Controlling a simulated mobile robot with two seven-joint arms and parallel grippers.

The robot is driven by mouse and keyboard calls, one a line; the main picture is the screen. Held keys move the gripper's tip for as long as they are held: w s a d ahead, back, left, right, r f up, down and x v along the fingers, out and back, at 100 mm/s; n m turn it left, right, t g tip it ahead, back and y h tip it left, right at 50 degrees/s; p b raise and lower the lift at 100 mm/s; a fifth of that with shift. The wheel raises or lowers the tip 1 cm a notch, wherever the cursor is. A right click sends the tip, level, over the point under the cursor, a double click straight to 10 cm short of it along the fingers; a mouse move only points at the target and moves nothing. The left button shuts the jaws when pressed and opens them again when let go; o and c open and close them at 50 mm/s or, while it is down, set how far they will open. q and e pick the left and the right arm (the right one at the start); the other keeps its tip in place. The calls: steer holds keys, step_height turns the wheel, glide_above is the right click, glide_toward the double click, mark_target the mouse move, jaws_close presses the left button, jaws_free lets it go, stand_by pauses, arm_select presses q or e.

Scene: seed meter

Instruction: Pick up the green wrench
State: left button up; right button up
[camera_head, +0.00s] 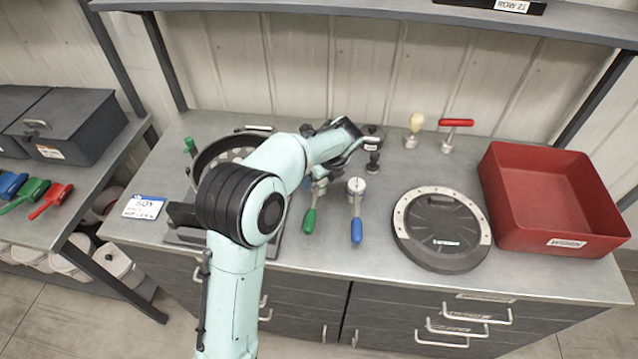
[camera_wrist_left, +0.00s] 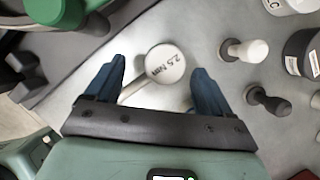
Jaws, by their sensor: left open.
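The green wrench (camera_head: 309,219) lies on the grey workbench, its green handle toward the front edge. Its head is partly hidden by my left arm. A blue-handled wrench (camera_head: 356,227) lies just to its right with a round pale head. My left gripper (camera_wrist_left: 157,88) is open. In the left wrist view a round pale head marked "2.5 Nm" (camera_wrist_left: 166,63) shows between the two blue fingers, with space on both sides. Its shaft runs down-left behind the gripper's palm, so its handle colour is hidden. My right gripper is not in view.
A black disc with a pale rim (camera_head: 441,226) and a red bin (camera_head: 550,190) stand to the right. A white knob (camera_wrist_left: 245,50) and a black knob (camera_wrist_left: 268,101) stand right of the fingers. A round dark housing (camera_head: 208,160) is behind my arm on the left.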

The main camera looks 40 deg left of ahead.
arm_select(q)
steer(key=x, duration=0.5)
steer(key=shift+w+a+f, duration=0.1)
steer(key=shift+w, duration=0.3)
steer(key=shift+s, duration=0.1)
